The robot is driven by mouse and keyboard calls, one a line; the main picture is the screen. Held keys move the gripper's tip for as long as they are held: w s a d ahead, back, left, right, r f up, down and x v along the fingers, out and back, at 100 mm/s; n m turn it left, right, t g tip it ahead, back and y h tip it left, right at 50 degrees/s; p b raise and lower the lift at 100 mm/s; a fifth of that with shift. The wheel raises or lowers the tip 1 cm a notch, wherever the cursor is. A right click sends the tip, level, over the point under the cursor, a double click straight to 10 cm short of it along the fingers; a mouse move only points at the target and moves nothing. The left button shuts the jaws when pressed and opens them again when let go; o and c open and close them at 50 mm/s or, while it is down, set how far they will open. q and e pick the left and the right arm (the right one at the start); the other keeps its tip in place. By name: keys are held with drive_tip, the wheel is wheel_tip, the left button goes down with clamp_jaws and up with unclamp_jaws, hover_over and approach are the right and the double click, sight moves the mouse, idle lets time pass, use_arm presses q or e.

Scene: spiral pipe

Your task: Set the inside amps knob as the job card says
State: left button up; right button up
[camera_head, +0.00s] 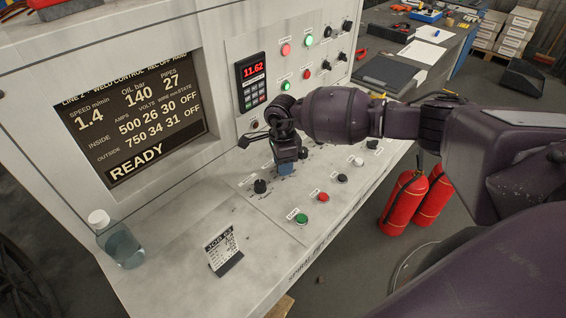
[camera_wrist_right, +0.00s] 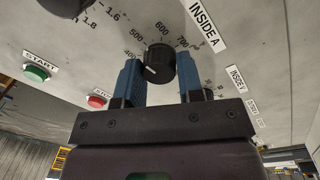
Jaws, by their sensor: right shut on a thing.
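The inside amps knob (camera_wrist_right: 158,62) is black and sits on the panel beside the "INSIDE A" label, with 400, 500, 600 and 700 around it. A white mark shows low on its left side. My right gripper (camera_wrist_right: 158,82) has its blue fingers on either side of the knob and is shut on it. In the head view my right gripper (camera_head: 286,168) points down at the sloping desk and hides this knob. The job card (camera_head: 223,249) stands at the front of the desk; its small lines are unreadable. The screen (camera_head: 130,112) reads INSIDE 500 amps and READY. My left gripper is not in view.
Another black knob (camera_head: 260,186) stands left of my right gripper. The green START button (camera_head: 301,218) and a red button (camera_head: 323,197) are in front of it. A bottle (camera_head: 120,244) stands at the desk's left. Fire extinguishers (camera_head: 404,200) stand on the floor at right.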

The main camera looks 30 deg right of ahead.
drive_tip(key=m+p, duration=0.1)
drive_tip(key=m, duration=0.3)
drive_tip(key=shift+r+m, duration=0.15)
drive_tip(key=shift+m, duration=1.05)
drive_tip(key=m+p, duration=0.1)
drive_tip(key=m, duration=0.2)
drive_tip(key=shift+s+m+p, duration=0.1)
drive_tip(key=shift+m+p, duration=0.2)
drive_tip(key=shift+p, duration=0.05)
drive_tip(key=m+p, duration=0.1)
drive_tip(key=m, duration=0.3)
drive_tip(key=shift+m+t+p, duration=0.3)
drive_tip(key=shift+p, duration=0.1)
drive_tip(key=m+p, duration=0.1)
drive_tip(key=m, duration=0.1)
drive_tip(key=shift+m, duration=0.4)
drive_tip(key=shift+m+p, duration=0.5)
drive_tip(key=shift+m, duration=0.7)
drive_tip(key=shift+m+p, duration=0.45)
drive_tip(key=shift+m, duration=1.05)
drive_tip(key=shift+a, duration=0.1)
drive_tip(key=o, duration=0.9)
